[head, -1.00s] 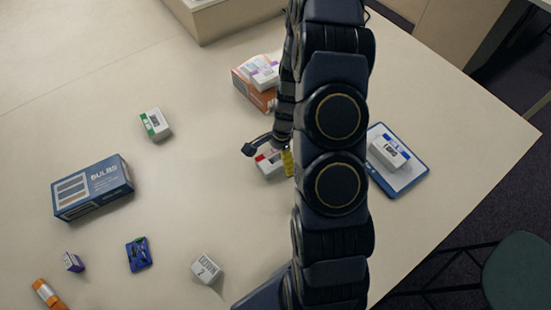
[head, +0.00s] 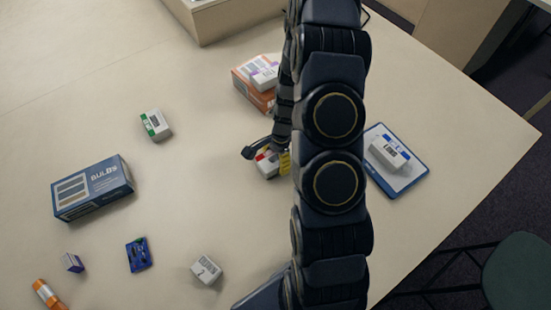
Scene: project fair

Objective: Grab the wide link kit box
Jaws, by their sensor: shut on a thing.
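A small white box with a red mark (head: 268,169) lies on the table near the centre of the head view, partly hidden by my arm. My gripper (head: 266,154) is over it and shut on it; one dark finger shows at its left, the other side is mostly hidden. A yellow piece (head: 285,163) shows at the box's right edge. Similar white boxes have a green mark (head: 156,124), a blue mark (head: 389,152) and a purple mark (head: 265,74). Their print is too small to read, so I cannot tell which is the wide link kit box.
The blue-marked box sits on a blue-edged tray (head: 407,183); the purple-marked one on an orange box (head: 247,91). A blue BULBS box (head: 92,188), a white block (head: 206,270), a blue item (head: 138,254) and an orange item (head: 46,294) lie left and front.

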